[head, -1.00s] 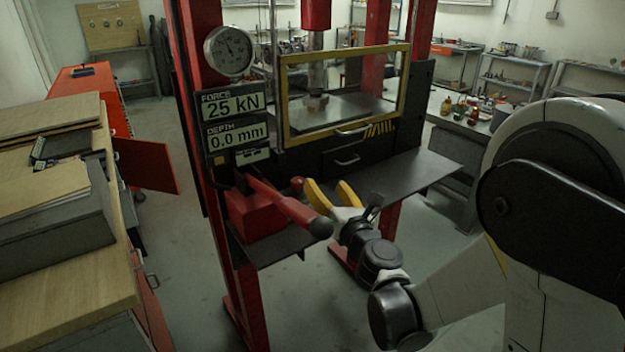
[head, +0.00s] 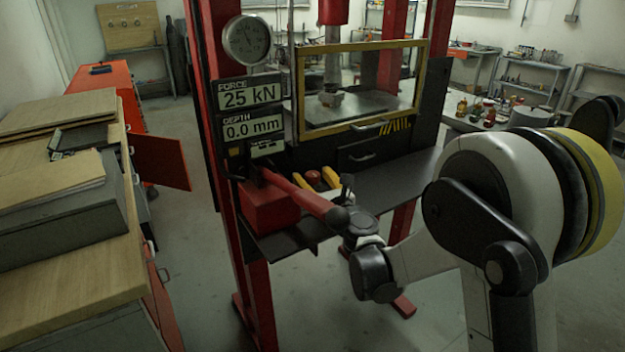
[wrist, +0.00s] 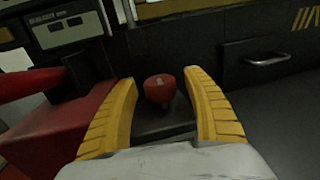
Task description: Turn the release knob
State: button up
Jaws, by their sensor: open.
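The release knob (head: 314,177) is a small round red knob on the dark shelf of the press, right of the red pump block. It also shows in the wrist view (wrist: 160,89), upright on a dark base. My gripper (head: 314,182) has two yellow fingers, spread open. In the wrist view the fingers (wrist: 160,98) stand to the left and right of the knob, with a gap on each side. The knob lies between them near the tips, and I see no contact.
The red pump lever (head: 305,194) with a black end slopes close over my gripper's left side. The red pump block (head: 270,206) stands left of the knob. A yellow-framed guard (head: 363,127) and a drawer handle (head: 366,156) are behind. The shelf to the right (head: 400,184) is clear.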

jog(key=shift+c, duration=0.2)
jog(key=c, duration=1.2)
